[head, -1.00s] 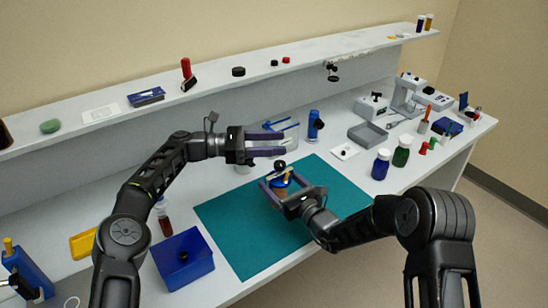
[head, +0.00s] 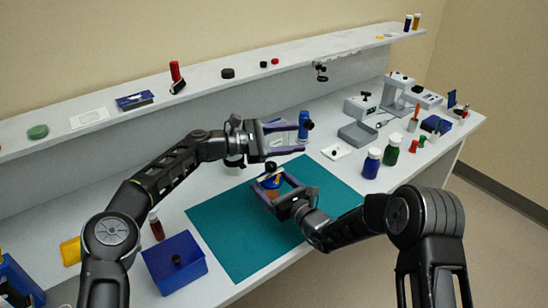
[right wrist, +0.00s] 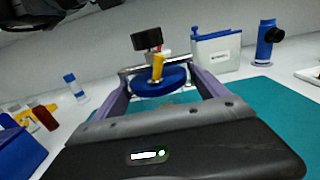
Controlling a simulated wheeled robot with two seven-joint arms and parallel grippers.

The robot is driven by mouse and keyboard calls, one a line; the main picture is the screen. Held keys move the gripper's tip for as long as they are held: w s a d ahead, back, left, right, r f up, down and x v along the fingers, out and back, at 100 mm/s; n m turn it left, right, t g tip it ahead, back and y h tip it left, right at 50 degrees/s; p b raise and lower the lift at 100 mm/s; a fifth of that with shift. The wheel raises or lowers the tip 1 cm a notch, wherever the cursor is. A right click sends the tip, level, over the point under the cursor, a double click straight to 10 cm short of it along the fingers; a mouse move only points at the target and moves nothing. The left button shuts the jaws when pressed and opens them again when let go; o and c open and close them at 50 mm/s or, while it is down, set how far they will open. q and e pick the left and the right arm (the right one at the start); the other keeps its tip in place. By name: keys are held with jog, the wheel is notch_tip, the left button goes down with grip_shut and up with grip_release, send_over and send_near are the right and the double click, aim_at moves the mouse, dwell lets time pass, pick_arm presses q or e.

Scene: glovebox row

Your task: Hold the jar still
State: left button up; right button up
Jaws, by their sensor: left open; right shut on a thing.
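The jar shows a blue lid (head: 271,183) with a yellow piece and a black knob (head: 270,167) on top; most of its body is hidden in the head view. In the right wrist view the blue lid (right wrist: 160,84) stands between the fingers. My right gripper (head: 268,186) is shut on the jar, at the back part of the teal mat (head: 250,240). My left gripper (head: 302,137) is open and empty, above and behind the jar. Its dark underside shows at the top left of the right wrist view.
A blue bin (head: 160,275) stands left of the mat, by a small red bottle (head: 156,228). A blue bottle (head: 371,163) and a green bottle (head: 392,150) stand to the right. A blue upright device (head: 305,122) is behind. The front of the mat is clear.

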pick_arm(q)
jog(key=s+d+f+m+t+y, duration=0.1)
jog(key=s+d+m+t+y, duration=0.2)
jog(key=d+m, duration=0.6)
jog(key=s+a+r+m+t+y, duration=0.1)
jog(key=s+a+m+t+y, duration=0.2)
jog(key=a+m+t, duration=0.35)
jog(key=m+t+y, duration=0.3)
jog(key=m, duration=0.2)
send_near(271, 167)
jog(key=shift+x, duration=0.85)
jog(key=shift+w+a, duration=0.15)
jog(key=shift+w, duration=0.1)
jog(key=x, duration=1.1)
jog(key=shift+w+f, duration=0.2)
jog(key=shift+w, duration=0.2)
jog(key=shift+c, duration=0.4)
